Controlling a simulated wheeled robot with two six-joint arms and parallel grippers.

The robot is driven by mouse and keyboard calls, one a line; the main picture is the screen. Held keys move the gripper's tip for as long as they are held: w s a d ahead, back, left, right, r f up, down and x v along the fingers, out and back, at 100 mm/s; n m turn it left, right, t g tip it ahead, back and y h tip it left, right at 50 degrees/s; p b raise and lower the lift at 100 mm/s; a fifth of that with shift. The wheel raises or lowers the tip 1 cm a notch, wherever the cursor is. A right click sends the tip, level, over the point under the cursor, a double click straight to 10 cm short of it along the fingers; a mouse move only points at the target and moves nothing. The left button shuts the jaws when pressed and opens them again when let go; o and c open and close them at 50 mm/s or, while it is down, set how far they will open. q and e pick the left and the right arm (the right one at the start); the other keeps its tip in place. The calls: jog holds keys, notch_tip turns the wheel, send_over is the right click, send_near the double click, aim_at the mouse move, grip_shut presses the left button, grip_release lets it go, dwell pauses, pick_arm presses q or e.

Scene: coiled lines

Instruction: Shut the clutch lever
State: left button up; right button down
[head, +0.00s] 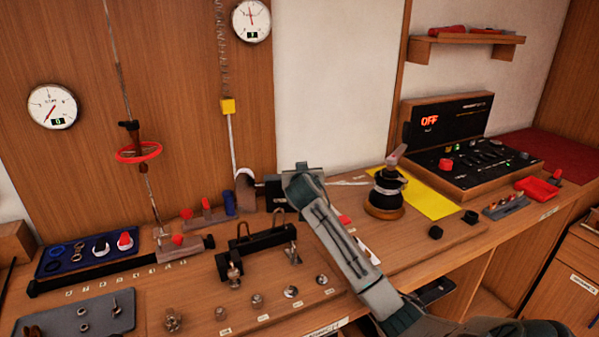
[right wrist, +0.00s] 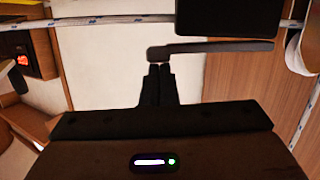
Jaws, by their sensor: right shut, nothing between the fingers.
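The clutch shows in the right wrist view as a black block (right wrist: 228,17) with a white flecked rope (right wrist: 120,21) running to it. Its long grey lever (right wrist: 220,47) lies almost parallel to the block, with a narrow gap between them at the right. My right gripper (right wrist: 160,68) is shut and empty, its fingertips at the rounded left end of the lever; I cannot tell whether they touch. In the head view the clutch's black body (head: 275,192) is partly hidden behind my right arm. My left gripper is not in view.
A control console (head: 470,150) reads OFF. A black bracket (head: 258,243) and several metal fittings stand in front of the clutch. A blue tray (head: 75,262) lies at the left.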

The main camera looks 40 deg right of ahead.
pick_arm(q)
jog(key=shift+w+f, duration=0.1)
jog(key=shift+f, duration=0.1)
pick_arm(e)
jog(key=shift+s+f, duration=0.1)
jog(key=shift+f, duration=0.3)
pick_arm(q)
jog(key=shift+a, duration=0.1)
pick_arm(e)
jog(key=shift+f, duration=0.1)
